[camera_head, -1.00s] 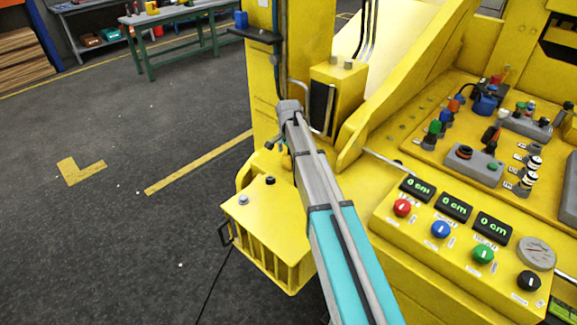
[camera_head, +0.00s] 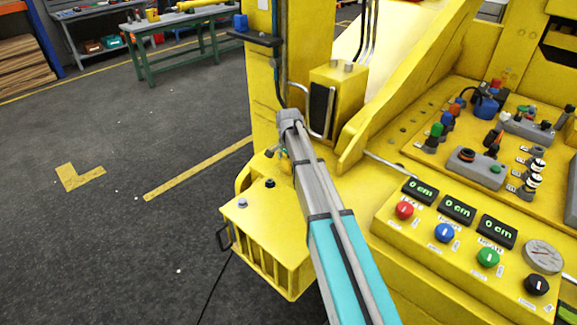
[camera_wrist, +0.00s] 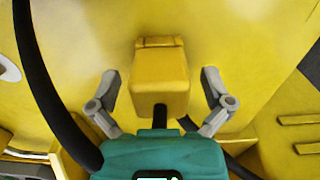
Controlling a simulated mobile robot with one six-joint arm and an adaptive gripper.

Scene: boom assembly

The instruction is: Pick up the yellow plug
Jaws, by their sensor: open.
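In the wrist view, a boxy yellow block, which looks like the yellow plug (camera_wrist: 160,80), stands out from a yellow surface, with a short black stem or cable at its lower end. My gripper (camera_wrist: 160,78) is open. Its grey fingers are spread to the left and right of the plug, with a visible gap on each side. The teal gripper body hides what is below the stem. I cannot make out the plug or my gripper's fingers in the head view.
A thick black cable (camera_wrist: 45,90) curves along the left in the wrist view. In the head view, a yellow machine with a control panel (camera_head: 455,235) fills the right, with several connectors behind. A green-legged table (camera_head: 185,30) stands at the back; the left floor is clear.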

